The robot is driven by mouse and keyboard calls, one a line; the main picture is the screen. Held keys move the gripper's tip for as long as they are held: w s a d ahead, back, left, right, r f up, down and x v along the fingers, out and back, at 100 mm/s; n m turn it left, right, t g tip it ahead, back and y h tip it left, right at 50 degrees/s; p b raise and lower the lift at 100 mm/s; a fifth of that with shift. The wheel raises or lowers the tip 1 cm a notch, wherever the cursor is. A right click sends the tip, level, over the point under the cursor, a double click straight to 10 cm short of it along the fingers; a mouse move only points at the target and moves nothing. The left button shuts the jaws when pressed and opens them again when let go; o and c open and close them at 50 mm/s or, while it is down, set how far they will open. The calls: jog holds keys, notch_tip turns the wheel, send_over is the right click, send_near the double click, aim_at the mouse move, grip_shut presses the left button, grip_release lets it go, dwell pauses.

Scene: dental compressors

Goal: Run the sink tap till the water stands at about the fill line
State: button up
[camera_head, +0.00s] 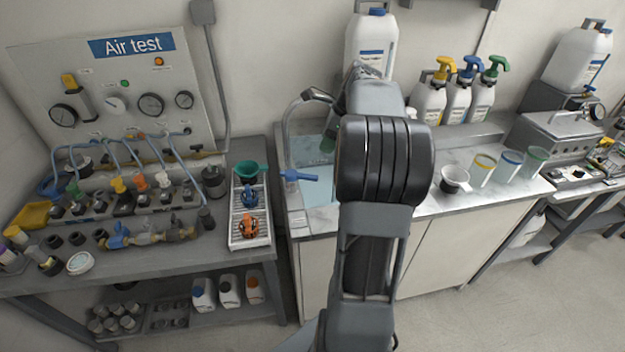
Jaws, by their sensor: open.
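The sink (317,190) is set in the counter, with pale blue water or a pale blue basin floor showing. My arm covers its right side. A grey curved tap spout (310,95) rises at its left back. A blue lever (300,175) sticks out over the sink's left edge, apart from my gripper. My gripper (338,118) is partly seen beyond my arm, over the back of the sink and close to the spout's end. It is open; its fingertips are hard to make out. I cannot make out the fill line or the water's height.
A white jug (371,45) stands behind the sink. Several spray bottles (458,98) and beakers (509,163) stand on the counter to the right.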

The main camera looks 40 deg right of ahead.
aim_at(310, 176)
jog(key=x, duration=1.3)
jog(key=shift+d+f, duration=0.15)
jog(key=shift+f, duration=0.25)
jog(key=shift+c, duration=0.2)
grip_shut()
jog(key=shift+m, duration=0.3)
